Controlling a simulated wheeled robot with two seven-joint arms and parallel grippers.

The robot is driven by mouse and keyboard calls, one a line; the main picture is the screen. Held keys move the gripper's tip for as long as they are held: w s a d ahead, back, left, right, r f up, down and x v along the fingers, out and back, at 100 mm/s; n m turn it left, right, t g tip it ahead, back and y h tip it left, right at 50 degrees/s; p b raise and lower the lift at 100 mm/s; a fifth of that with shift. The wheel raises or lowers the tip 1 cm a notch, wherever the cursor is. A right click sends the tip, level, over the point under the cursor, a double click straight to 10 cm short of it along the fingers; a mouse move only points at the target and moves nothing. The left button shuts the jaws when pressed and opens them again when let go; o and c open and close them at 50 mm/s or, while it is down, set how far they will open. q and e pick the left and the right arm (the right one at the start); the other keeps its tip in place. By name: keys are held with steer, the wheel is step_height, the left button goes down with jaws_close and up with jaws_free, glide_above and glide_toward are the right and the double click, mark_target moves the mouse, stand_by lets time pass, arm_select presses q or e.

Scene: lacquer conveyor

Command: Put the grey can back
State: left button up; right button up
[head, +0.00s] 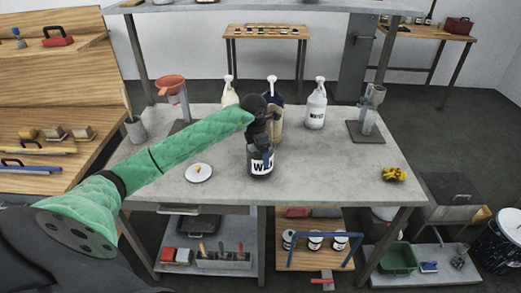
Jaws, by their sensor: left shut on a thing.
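A dark grey can (262,169) with a white label that starts with "W" is at the middle of the grey worktable (345,165). My left arm, in a green sleeve, comes in from the left. Its black gripper (266,142) is shut on the can from above and covers its top. I cannot tell whether the can's base touches the tabletop. Several smaller cans (314,242) with pale labels stand on a wooden lower shelf (295,264) behind a blue bar. My right gripper is not in view.
Pump bottles stand behind the can, including a white one (315,104) at right. A white lid-like disc (198,172) lies left of the can. A yellow object (393,174) lies near the right edge. An orange funnel (171,85) stands at left.

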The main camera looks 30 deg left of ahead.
arm_select(q)
steer(key=shift+f, duration=0.2)
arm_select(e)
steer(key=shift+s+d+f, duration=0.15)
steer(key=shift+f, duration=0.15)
arm_select(q)
steer(key=shift+f, duration=0.1)
steer(key=o, duration=1.8)
steer(key=shift+o, duration=0.2)
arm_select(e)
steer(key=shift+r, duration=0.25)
arm_select(q)
steer(key=shift+r, duration=0.4)
step_height(320, 180, up, 11)
steer(key=s+b, duration=0.1)
steer(key=b, duration=0.4)
steer(key=shift+a+r, duration=0.15)
steer(key=shift+a, duration=0.25)
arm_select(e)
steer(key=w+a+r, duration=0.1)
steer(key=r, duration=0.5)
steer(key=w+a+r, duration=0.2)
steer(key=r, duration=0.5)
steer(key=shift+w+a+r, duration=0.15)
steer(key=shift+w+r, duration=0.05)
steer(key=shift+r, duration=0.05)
